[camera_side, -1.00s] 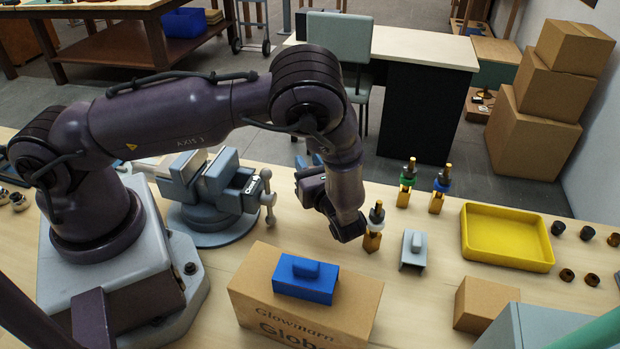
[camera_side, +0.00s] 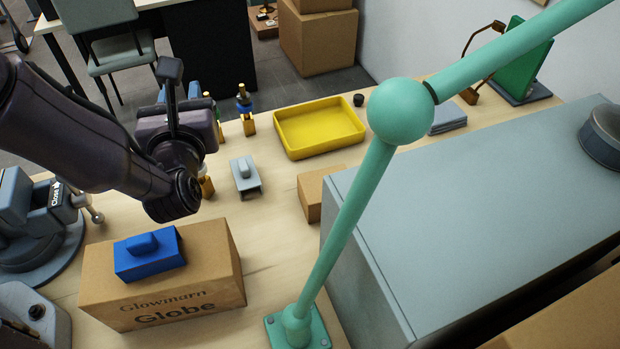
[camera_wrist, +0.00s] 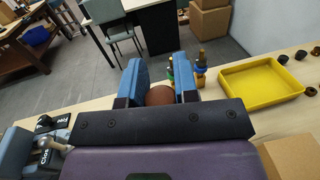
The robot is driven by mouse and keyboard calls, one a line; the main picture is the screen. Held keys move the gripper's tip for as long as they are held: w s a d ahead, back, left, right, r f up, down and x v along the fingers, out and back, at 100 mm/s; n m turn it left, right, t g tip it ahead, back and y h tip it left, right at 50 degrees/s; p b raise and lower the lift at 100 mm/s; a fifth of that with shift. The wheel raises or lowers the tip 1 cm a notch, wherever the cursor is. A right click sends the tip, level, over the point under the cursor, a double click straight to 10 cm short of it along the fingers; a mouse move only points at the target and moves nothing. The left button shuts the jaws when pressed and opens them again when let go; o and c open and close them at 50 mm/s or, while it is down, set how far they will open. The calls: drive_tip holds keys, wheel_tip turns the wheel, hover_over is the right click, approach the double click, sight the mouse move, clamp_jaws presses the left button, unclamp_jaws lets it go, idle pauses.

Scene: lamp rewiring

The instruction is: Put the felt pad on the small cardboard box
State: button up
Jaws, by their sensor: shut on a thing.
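My gripper (camera_wrist: 160,84) has two blue fingers. It is shut on a brown rounded thing (camera_wrist: 160,96), seemingly the felt pad, which shows only partly between the fingers in the wrist view. In the side view, my wrist hides most of the fingers, and the held thing cannot be made out. A cardboard box also shows at the lower right of the wrist view (camera_wrist: 291,158).
A large printed carton (camera_side: 165,295) carries a blue block (camera_side: 148,262). A grey block (camera_side: 245,177), brass-based parts (camera_side: 248,122) and a yellow tray (camera_side: 320,128) are nearby. The green lamp arm (camera_side: 340,235) and a grey case (camera_side: 480,220) border the small box. A vise (camera_side: 30,225) stands left.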

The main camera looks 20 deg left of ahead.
drive_tip(key=s+d+r+m+t+h, duration=0.1)
drive_tip(key=d+r+m+t+h, duration=0.15)
drive_tip(key=d+m+h, duration=0.45)
drive_tip(key=w+d+f+h, duration=0.3)
drive_tip(key=w+d+f, duration=0.7)
drive_tip(key=w+f, duration=0.2)
drive_tip(key=shift+d+f, duration=0.3)
drive_tip(key=shift+f, duration=0.6)
drive_tip(key=shift+t, duration=0.25)
drive_tip(key=shift+f, duration=0.2)
drive_tip(key=o, duration=0.9)
